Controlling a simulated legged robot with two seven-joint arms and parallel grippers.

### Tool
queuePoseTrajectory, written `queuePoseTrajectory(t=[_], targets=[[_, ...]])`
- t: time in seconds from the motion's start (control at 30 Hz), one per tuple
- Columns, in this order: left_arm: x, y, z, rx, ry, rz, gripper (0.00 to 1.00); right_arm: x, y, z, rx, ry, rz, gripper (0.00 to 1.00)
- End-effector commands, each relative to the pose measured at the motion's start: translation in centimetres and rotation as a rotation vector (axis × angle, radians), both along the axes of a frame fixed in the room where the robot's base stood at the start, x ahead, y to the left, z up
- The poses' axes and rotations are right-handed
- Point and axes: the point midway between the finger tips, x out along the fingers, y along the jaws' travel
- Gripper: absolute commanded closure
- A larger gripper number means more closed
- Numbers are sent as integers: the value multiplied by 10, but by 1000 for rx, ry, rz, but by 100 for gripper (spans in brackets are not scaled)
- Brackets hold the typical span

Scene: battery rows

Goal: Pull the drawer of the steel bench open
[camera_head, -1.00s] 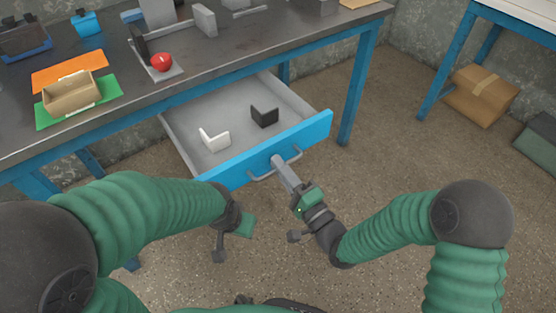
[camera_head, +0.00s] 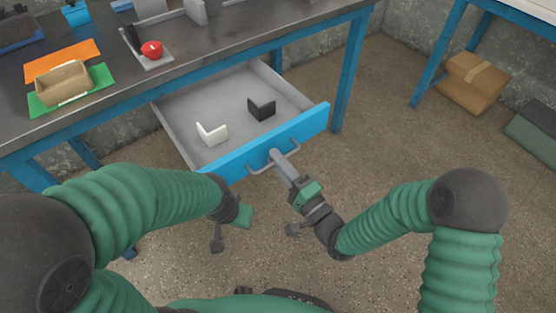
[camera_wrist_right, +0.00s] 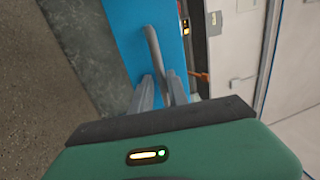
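The drawer (camera_head: 180,118) of the steel bench (camera_head: 110,82) stands open, with its blue front (camera_head: 310,122) pulled well out from under the worktop. A grey bar handle (camera_head: 262,168) runs along the front. My right gripper (camera_head: 277,157) is at the handle, and in the right wrist view its two fingers (camera_wrist_right: 160,92) lie on either side of the handle bar (camera_wrist_right: 153,50), closed on it. A white angle piece (camera_head: 212,134) and a black angle piece (camera_head: 262,108) lie in the drawer. My left gripper (camera_head: 232,230) hangs left of the handle, fingers apart and empty.
On the worktop are a cardboard tray (camera_head: 62,82) on a green mat, an orange mat (camera_head: 62,60) and a red knob-like object (camera_head: 151,49). A cardboard box (camera_head: 474,80) stands on the floor at right. Floor before the drawer is clear.

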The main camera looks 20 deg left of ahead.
Motion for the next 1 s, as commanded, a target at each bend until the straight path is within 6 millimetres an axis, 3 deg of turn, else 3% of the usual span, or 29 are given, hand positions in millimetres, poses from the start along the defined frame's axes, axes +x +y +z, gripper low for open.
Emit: queuePoseTrajectory(t=[0.2,0.33,0.8,1.0], targets=[[0,0,1,0,0,0,64,-1,-1,2,2,-3,0,80],[0,0,7,0,0,0,64,-9,-13,0,0,0,-2,80],[0,0,31,0,0,0,64,-86,-111,-26,1,5,-4,80],[0,0,39,0,0,0,64,-100,-129,-31,1,1,-2,80]])
